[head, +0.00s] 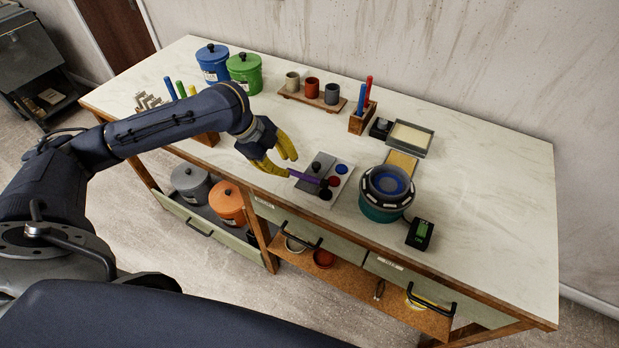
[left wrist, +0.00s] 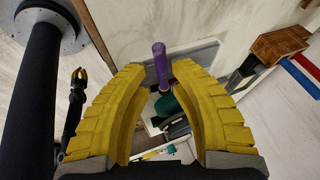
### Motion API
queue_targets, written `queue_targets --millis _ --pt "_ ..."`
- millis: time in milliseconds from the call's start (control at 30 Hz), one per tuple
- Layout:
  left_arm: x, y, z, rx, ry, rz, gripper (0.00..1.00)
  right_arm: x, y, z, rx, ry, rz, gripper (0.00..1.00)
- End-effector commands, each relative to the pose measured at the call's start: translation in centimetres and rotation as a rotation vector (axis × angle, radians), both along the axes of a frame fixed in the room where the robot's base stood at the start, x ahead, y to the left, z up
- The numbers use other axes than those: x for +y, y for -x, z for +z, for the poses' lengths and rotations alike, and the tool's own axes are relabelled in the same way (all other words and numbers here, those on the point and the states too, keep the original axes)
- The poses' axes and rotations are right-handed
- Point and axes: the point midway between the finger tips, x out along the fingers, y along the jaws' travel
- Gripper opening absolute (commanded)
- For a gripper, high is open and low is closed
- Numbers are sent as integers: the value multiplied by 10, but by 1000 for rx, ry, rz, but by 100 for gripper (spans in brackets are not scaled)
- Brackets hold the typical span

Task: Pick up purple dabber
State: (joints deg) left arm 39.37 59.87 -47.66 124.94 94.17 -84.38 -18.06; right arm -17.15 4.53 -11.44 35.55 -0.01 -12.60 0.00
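The purple dabber (head: 307,178) is a slim purple stick with a dark end, lying at a slant over the white tray (head: 343,187). In the left wrist view the dabber (left wrist: 160,66) shows between my two fingertips, with space on both sides. My left gripper (head: 290,162) has yellow fingers that are open, at the left end of the dabber.
The tray holds a grey slab and red, blue and dark round pots. To its right are a teal bowl stack (head: 387,193) and a black-green device (head: 420,234). A wooden pen holder (head: 362,118) and small cups stand behind. The table's right side is clear.

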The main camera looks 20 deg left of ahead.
Motion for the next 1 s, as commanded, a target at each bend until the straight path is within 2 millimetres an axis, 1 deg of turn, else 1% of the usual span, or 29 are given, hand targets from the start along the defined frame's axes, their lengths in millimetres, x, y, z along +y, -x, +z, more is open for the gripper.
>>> queue_targets --millis 200,333,500,700,733,933,1000 --pt "-10 -8 -25 4 2 1 21 0 0 0 0 0 0 0" --pt "-14 -11 -36 2 1 0 21 0 0 0 0 0 0 0" --pt "-16 -13 -42 1 0 1 21 0 0 0 1 0 0 0" --pt "-16 -13 -42 1 0 1 21 0 0 0 1 0 0 0" --pt "-16 -13 -42 1 0 1 25 0 0 0 1 0 0 0" --pt "-16 -13 -42 1 0 1 2 0 1 0 1 0 0 0" --pt "-16 -13 -42 1 0 1 0 0 1 0 1 0 0 0"
